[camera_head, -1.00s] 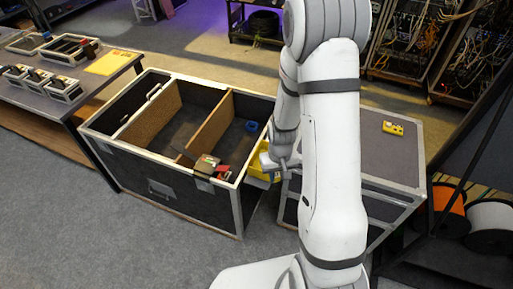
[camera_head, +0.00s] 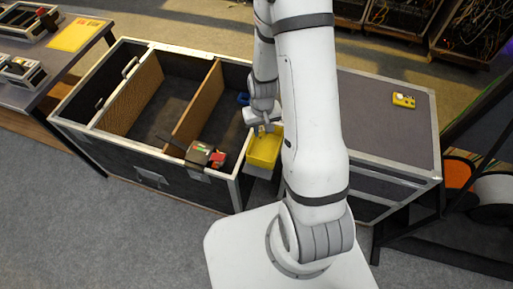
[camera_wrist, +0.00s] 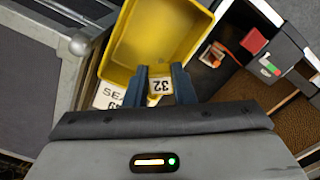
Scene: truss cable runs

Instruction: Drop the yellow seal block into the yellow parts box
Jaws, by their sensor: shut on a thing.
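The yellow parts box (camera_head: 264,150) hangs at the right front corner of the black case, and its open inside shows in the wrist view (camera_wrist: 150,40). My gripper (camera_head: 264,130) is at the box's far edge in the head view. In the wrist view my gripper (camera_wrist: 161,82) is shut on the yellow seal block (camera_wrist: 160,72), which has a white label reading "32". The block overlaps the box's near rim in that view; I cannot tell its height above it. A white label with "SEA" (camera_wrist: 113,95) shows beside the box, partly hidden by a finger.
The black case (camera_head: 150,165) has open compartments with wooden dividers; a dark device with red parts (camera_head: 205,155) sits on its front rim. A grey-topped case (camera_head: 385,125) with a yellow device (camera_head: 404,100) stands right. A workbench (camera_head: 60,75) is at left.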

